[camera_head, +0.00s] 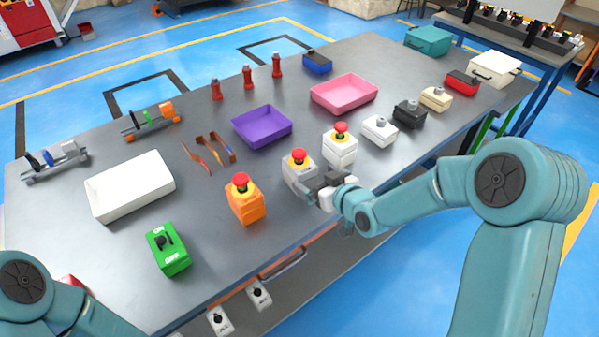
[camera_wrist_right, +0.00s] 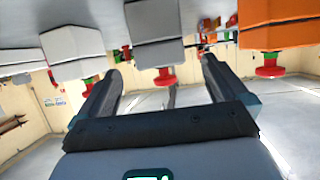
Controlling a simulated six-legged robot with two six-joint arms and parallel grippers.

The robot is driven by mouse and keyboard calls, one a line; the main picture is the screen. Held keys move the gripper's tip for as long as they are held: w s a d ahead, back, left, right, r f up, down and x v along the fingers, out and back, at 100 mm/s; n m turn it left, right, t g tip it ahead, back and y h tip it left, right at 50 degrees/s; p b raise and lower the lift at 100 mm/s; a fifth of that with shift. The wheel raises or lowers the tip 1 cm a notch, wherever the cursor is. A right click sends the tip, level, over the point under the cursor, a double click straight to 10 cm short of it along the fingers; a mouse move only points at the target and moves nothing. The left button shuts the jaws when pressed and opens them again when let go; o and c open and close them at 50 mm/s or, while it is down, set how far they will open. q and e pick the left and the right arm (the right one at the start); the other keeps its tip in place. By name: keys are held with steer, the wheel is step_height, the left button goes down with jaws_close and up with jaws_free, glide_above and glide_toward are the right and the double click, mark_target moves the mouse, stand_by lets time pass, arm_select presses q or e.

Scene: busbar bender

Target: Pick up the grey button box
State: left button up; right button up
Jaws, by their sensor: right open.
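The grey button box (camera_head: 297,176), with a red mushroom button on a yellow top, stands upright on the table between an orange button box (camera_head: 246,206) and a white button box (camera_head: 340,152). My right gripper (camera_head: 317,186) is open right beside it, on its front right side, and hides part of its lower body. In the right wrist view, which is upside down, the grey box (camera_wrist_right: 154,24) lies ahead, between the open fingers of the gripper (camera_wrist_right: 160,72). I cannot tell whether they touch it. My left gripper is out of view; only its arm shows.
A green switch box (camera_head: 168,250) stands front left. White (camera_head: 130,186), purple (camera_head: 262,127) and pink (camera_head: 344,94) trays stand farther back. A white switch box (camera_head: 379,130) and a black one (camera_head: 409,113) stand to the right. Bare table lies in front of the orange box.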

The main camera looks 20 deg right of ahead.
mark_target(308, 174)
steer(key=x, duration=0.4)
steer(key=shift+w+a+f+p, duration=0.15)
steer(key=shift+w+f+p, duration=0.05)
steer(key=shift+w+p, duration=0.4)
steer(key=p+x, duration=0.1)
steer(key=x, duration=0.2)
steer(key=shift+w+f, duration=0.2)
steer(key=shift+w, duration=0.05)
steer(key=shift+w+a+f, duration=0.1)
steer(key=shift+w+f, duration=0.1)
steer(key=shift+s+r, duration=0.1)
steer(key=c, duration=1.2)
